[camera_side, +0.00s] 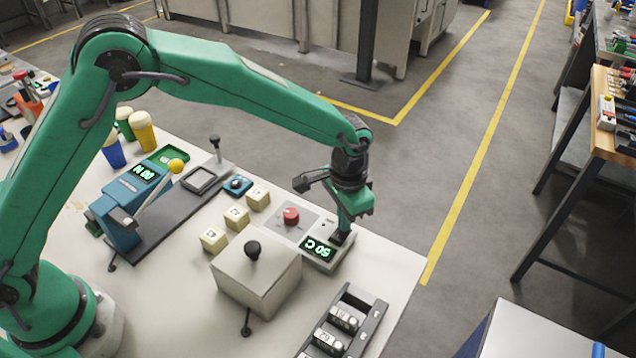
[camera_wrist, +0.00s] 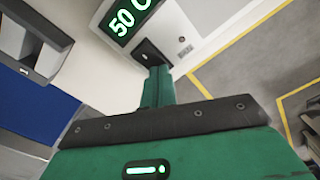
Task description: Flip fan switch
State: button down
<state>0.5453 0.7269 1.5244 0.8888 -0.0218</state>
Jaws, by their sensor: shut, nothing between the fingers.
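A light grey control box with a green "50 C" display (camera_side: 318,248) stands near the table's right edge. In the wrist view its display (camera_wrist: 128,17) is at the top, with a small black switch (camera_wrist: 149,50) below it on the same face. My gripper (camera_side: 342,234) points down at this box, its green fingers shut and empty. In the wrist view the fingertips (camera_wrist: 159,75) are right at the black switch and cover part of it. I cannot tell if they touch it or which way it is tipped.
A beige box with a black knob (camera_side: 256,280) stands in front. A dark module rack (camera_side: 343,320) lies at the front. Several cream blocks (camera_side: 237,217) and a blue lever unit (camera_side: 130,198) are further left.

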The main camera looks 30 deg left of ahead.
jog(key=shift+r, duration=3.5)
jog(key=shift+r, duration=0.1)
